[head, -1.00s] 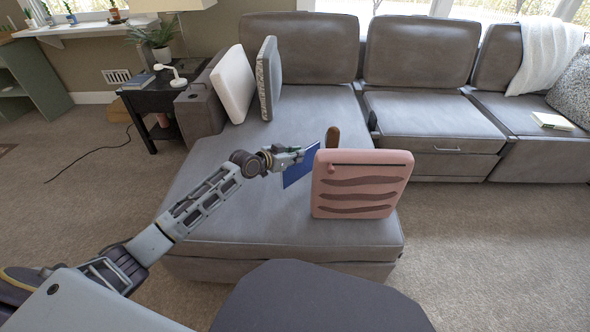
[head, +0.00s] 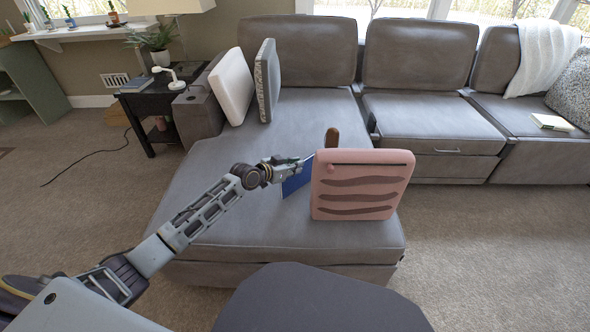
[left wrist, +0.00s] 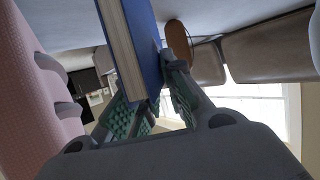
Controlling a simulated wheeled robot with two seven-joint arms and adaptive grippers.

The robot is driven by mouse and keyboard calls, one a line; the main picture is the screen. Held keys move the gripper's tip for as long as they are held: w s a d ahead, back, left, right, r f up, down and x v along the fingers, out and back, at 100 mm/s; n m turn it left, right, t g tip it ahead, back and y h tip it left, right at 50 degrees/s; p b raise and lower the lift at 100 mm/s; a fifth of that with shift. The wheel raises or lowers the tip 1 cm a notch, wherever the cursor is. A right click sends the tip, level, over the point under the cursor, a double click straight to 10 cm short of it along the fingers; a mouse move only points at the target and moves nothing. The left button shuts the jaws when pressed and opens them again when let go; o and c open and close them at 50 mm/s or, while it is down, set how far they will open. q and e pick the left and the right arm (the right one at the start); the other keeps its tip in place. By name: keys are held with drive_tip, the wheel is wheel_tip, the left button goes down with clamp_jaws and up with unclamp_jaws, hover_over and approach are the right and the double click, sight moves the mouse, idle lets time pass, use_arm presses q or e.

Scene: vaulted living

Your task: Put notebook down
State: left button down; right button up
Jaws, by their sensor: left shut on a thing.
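A blue notebook (head: 296,180) is held by my left gripper (head: 290,163) above or at the grey sofa's chaise seat (head: 220,200), just left of the pink cushion. In the left wrist view the notebook (left wrist: 140,45) stands on edge between the two green-padded fingers (left wrist: 150,100), its pale page edges showing. The gripper is shut on it. Whether its lower edge touches the seat is not clear. My right gripper is not in view.
A pink cushion (head: 362,184) stands right beside the notebook, with a brown rounded object (head: 332,138) behind it. White (head: 231,87) and grey (head: 267,80) cushions stand at the chaise's back left. The chaise's left part is clear.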

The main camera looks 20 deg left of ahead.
use_arm(q)
drive_tip(key=shift+f, duration=0.25)
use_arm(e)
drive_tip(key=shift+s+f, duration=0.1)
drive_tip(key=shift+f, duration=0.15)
use_arm(q)
drive_tip(key=c, duration=1.5)
unclamp_jaws()
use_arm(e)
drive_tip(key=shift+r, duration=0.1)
use_arm(q)
drive_tip(key=shift+s+a+r, duration=0.2)
drive_tip(key=shift+s, duration=0.05)
drive_tip(key=shift+p+v, duration=0.75)
drive_tip(key=shift+v, duration=0.75)
drive_tip(key=p+v, duration=0.2)
drive_tip(key=v, duration=0.6)
drive_tip(key=shift+p, duration=0.3)
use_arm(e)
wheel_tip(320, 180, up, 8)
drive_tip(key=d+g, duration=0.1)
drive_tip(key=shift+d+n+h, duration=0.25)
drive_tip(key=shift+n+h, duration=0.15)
use_arm(q)
drive_tip(key=shift+s+a, duration=0.1)
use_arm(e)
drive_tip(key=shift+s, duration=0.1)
